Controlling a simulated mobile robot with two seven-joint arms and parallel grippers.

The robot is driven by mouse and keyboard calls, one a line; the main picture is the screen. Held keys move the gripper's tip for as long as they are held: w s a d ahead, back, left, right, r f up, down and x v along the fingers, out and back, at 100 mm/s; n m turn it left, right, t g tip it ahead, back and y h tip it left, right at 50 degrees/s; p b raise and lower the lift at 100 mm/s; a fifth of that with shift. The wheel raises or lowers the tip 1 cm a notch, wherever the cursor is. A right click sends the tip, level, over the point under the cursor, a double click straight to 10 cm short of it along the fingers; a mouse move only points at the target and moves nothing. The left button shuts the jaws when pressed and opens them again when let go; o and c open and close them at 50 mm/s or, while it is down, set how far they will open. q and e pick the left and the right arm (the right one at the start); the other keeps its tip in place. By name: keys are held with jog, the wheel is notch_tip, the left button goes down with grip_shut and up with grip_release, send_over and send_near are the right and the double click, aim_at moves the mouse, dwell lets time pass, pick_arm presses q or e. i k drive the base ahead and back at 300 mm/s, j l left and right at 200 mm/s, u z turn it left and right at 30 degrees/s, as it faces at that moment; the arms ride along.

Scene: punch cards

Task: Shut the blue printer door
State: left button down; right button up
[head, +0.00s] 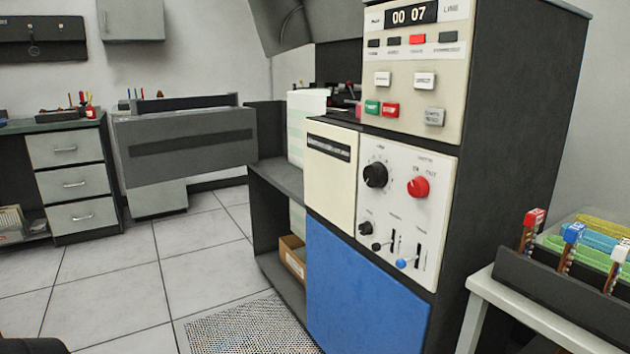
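The blue printer door (362,290) is the large flat panel low on the front of the printer cabinet (500,150). It sits below a cream panel (331,175) and a white control panel with knobs (400,250). The visible edges of the door look about flush with the cabinet front, with no clear gap seen. Its lower right part runs out of the bottom of the picture. Neither of my grippers is in view.
A perforated floor mat (245,325) lies left of the door. A dark shelf (275,178) with a cardboard box (292,257) adjoins the cabinet. A white side table (490,290) with a card rack stands at right. The tiled floor at left is mostly clear.

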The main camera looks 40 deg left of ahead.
aim_at(154, 148)
jog(key=i+j+u, duration=0.1)
jog(key=j, duration=0.6)
jog(key=i+j, duration=0.15)
jog(key=j, duration=0.5)
jog(key=i+j+u, duration=0.15)
jog(key=j, duration=0.55)
jog(key=i+j+u, duration=0.1)
jog(key=j, duration=0.55)
jog(key=i+j, duration=0.25)
jog(key=j, duration=0.4)
jog(key=i+j+u, duration=0.15)
jog(key=j, duration=0.45)
jog(key=i+j, duration=0.25)
jog(key=j, duration=0.4)
jog(key=i+j+u, duration=0.15)
jog(key=j, duration=0.45)
jog(key=i+j, duration=0.2)
jog(key=j, duration=0.2)
jog(key=i+j, duration=0.15)
jog(key=j, duration=0.25)
jog(key=j+z, duration=0.55)
jog(key=i+j, duration=0.05)
jog(key=j, duration=0.05)
